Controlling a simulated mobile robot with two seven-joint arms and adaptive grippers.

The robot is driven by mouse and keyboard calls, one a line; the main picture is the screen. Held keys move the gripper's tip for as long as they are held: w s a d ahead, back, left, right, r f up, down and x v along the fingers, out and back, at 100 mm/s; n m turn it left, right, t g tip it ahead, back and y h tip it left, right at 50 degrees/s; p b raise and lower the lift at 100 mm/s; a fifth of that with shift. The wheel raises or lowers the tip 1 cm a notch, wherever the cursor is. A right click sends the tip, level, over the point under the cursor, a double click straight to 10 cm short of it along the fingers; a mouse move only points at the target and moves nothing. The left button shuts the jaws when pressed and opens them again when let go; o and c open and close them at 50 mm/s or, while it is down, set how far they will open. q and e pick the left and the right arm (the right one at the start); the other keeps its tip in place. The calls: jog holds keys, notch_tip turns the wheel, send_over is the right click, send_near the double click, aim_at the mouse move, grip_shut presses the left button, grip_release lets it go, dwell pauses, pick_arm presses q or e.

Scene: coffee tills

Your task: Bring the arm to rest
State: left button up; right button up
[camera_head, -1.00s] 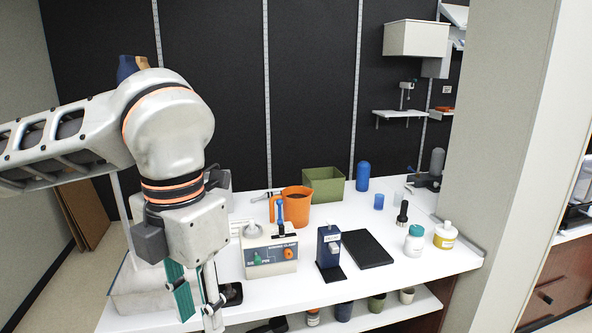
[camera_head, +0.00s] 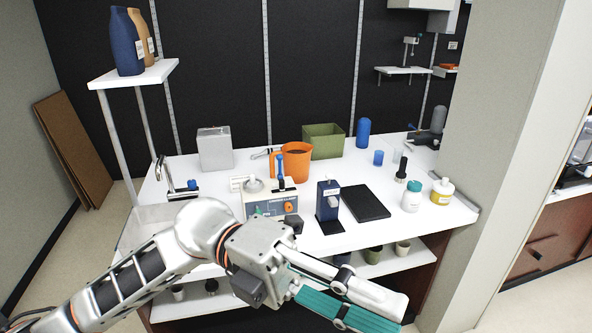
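My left arm comes in from the lower left and stretches rightward in front of the white counter (camera_head: 290,228). My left gripper (camera_head: 388,309) points to the lower right, in front of the counter's front edge and lower shelf. Its pale upper finger and teal-padded lower finger look apart, and I see nothing held between them. The arm and gripper hide part of the lower shelf and the front of the counter. My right gripper is not in view.
A wall (camera_head: 500,150) bounds the right.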

pick_arm(q)
jog(key=w+a+f+n+t+h, duration=0.1)
jog(key=w+a+n+t+h, duration=0.3)
jog(key=w+n+t+h, duration=0.8)
jog(key=w+a+f+n+t+y, duration=0.4)
jog(key=a+f+n+t+y, duration=0.1)
jog(key=f+n+t+y, duration=0.4)
jog(key=w+a+f+n+t+y, duration=0.5)
jog(key=f+n+t+y, duration=0.15)
jog(key=f+n, duration=0.35)
jog(key=s+a+f+n+g+y, duration=0.1)
jog(key=s+a+f+n+y, duration=0.2)
jog(key=f, duration=0.5)
jog(key=s+a+f+n+g+y, duration=0.1)
jog(key=s+a+f+n+y, duration=0.15)
jog(key=a+f, duration=0.4)
jog(key=s+a+f+n+g+y, duration=0.1)
jog(key=s+a+f+g+y, duration=0.1)
jog(key=s+f, duration=0.4)
jog(key=s+a+f+n+g+y, duration=0.1)
jog(key=s+f, duration=0.4)
jog(key=f, duration=0.5)
jog(key=shift+s+a+f+n+g+y, duration=0.2)
jog(key=shift+s+a+n+g+y, duration=0.2)
jog(key=shift+a+n+g, duration=0.35)
